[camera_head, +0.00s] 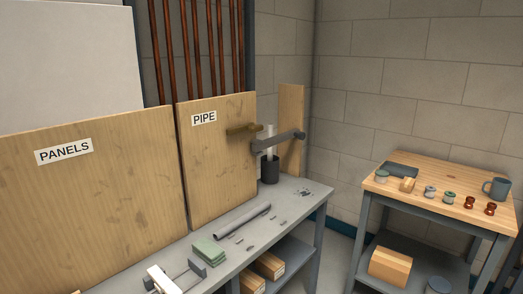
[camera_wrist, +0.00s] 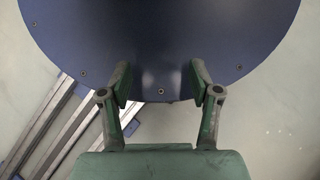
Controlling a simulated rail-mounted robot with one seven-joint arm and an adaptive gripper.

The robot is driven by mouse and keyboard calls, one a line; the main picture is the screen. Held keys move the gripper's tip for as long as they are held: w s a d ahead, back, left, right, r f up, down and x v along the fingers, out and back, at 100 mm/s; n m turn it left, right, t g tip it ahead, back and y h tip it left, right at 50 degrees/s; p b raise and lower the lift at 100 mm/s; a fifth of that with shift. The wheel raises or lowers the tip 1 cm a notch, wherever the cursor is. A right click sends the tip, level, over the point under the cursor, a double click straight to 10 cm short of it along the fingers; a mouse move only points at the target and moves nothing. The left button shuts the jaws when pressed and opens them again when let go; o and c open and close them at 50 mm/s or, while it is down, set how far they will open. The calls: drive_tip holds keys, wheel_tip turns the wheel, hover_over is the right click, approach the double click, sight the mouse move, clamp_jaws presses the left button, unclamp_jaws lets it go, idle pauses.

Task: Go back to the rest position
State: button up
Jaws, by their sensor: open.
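My gripper (camera_wrist: 161,82) shows in the wrist view, with its two green fingers spread apart and nothing between them. Beyond the fingertips is a dark blue round plate (camera_wrist: 160,40) with small screws along its edge; I cannot tell whether the fingers touch it. My gripper and arm do not show in the head view.
A grey workbench (camera_head: 285,215) holds a grey pipe (camera_head: 243,221), green cloths (camera_head: 208,251) and a dark cup (camera_head: 269,171). At right, a wooden-topped table (camera_head: 425,175) carries a mug (camera_head: 496,188) and small fittings. Metal rails (camera_wrist: 50,125) lie on the floor. Floor shows between bench and table.

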wheel_tip(320, 180, up, 15)
drive_tip(key=w+t+p, duration=0.1)
drive_tip(key=w+p, duration=0.1)
drive_tip(key=p, duration=1.5)
drive_tip(key=shift+w+f+p, duration=0.15)
drive_tip(key=shift+w+p, duration=0.05)
drive_tip(key=shift+p, duration=0.1)
